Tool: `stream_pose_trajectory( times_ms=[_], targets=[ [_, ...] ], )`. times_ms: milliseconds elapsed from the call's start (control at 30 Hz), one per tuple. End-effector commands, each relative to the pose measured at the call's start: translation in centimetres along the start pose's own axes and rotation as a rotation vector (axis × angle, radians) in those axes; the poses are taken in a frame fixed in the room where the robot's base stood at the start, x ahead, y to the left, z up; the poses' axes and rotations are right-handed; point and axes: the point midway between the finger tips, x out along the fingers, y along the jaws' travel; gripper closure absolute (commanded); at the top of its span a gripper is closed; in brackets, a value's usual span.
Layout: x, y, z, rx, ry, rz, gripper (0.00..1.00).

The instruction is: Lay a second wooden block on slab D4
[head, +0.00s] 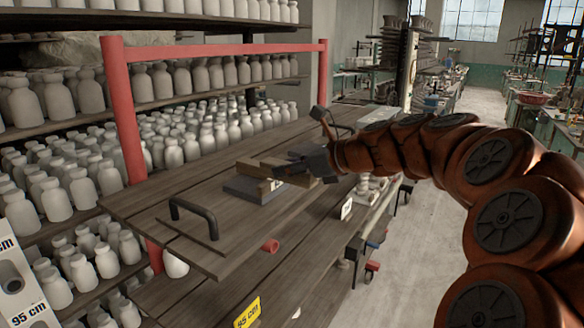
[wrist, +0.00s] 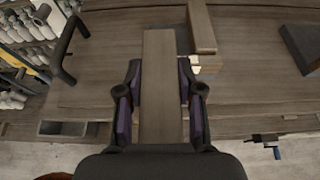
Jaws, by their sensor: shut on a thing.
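My gripper (wrist: 160,100) is shut on a wooden block (wrist: 160,85), with one finger against each long side. In the head view my gripper (head: 302,163) is low over the table, close to a dark grey slab (head: 252,190). Another wooden block (wrist: 202,25) lies to the right of the held one in the wrist view, with a gap between them. A small white tag (head: 277,184) is near the grey slab, but I cannot read it. A dark slab (wrist: 303,45) shows at the right of the wrist view. What lies directly under the held block is hidden.
The plank table (head: 135,215) has a black handle (head: 195,215) near the grey slab. A red rail post (head: 122,110) stands at the shelf side, before several pale bottles. The aisle floor (head: 425,230) is to the right.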

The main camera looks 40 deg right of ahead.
Motion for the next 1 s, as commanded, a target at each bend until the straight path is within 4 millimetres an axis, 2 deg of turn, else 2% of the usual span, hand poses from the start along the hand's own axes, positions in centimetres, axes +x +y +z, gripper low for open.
stream_pose_trajectory(
  times_ms=[1000],
  targets=[
    [6.2,-0.1,2.0,0.002,-0.001,-0.002,1.00]
  ],
)
